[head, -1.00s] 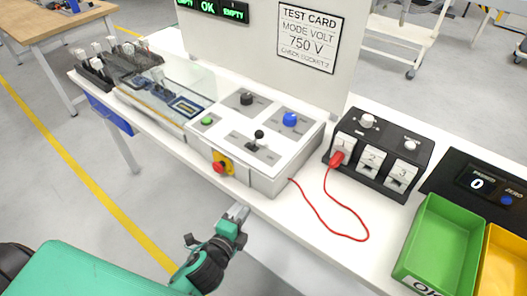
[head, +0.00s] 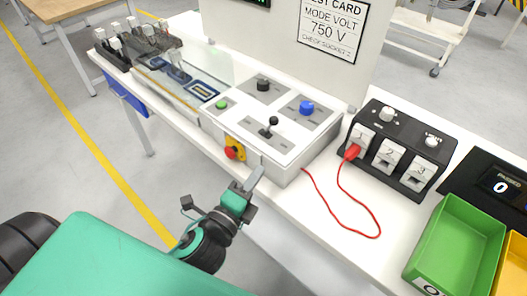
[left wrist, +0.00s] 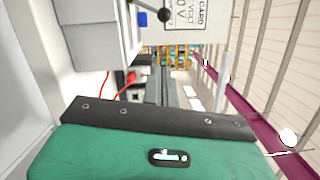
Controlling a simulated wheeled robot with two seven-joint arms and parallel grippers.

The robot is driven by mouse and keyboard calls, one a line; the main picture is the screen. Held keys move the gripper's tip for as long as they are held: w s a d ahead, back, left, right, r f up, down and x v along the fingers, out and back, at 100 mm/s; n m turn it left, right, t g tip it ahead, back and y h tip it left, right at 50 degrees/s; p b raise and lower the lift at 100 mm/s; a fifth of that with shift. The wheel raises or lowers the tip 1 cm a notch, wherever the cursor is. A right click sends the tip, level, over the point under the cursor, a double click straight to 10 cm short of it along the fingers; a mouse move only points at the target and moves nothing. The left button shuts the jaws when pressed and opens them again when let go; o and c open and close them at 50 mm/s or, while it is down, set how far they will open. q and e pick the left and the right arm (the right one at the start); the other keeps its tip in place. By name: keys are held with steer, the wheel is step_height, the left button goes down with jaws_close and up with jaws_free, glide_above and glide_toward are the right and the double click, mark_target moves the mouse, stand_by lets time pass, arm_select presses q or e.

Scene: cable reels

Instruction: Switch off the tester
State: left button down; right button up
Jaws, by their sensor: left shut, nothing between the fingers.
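A black box (head: 392,150) with sockets numbered 1, 2 and 3 and two pale knobs stands on the bench, right of centre. A red plug (head: 351,152) sits in socket 1, its red cable looping onto the bench. To its left is a white console (head: 240,132) with a green button (head: 222,104), black knob (head: 263,85), blue knob (head: 307,107), black-knobbed lever (head: 269,127) and red stop button (head: 234,152) on its front. I cannot tell which unit is the tester. My left gripper (head: 255,176) is shut and empty, before the console's front, apart from it. My right gripper is not in view.
A test card (head: 332,28) on the upright panel reads "MODE VOLT 750 V, CHECK SOCKET 2". A green bin (head: 456,248) and a yellow bin (head: 516,262) stand at right, near a black display (head: 497,186) showing 0. The floor in front of the bench is clear.

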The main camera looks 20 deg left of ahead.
arm_select(q)
steer(key=p, duration=0.3)
glide_toward(270, 126)
steer(key=w+d, duration=0.1)
steer(key=d, duration=0.1)
steer(key=d+r, duration=0.1)
steer(key=d, duration=0.1)
steer(key=w+d, duration=0.1)
steer(key=shift+w+d+r, duration=0.2)
steer(key=shift+w+d, duration=0.15)
steer(key=shift+d, duration=0.05)
steer(key=shift+w+a+r+p, duration=0.2)
steer(key=shift+w+a+p, duration=0.4)
steer(key=shift+w+a, duration=0.6)
steer(key=shift+w, duration=0.15)
steer(key=shift+a+r+n+p, duration=0.2)
steer(key=shift+n+p, duration=0.2)
steer(key=shift+p, duration=0.15)
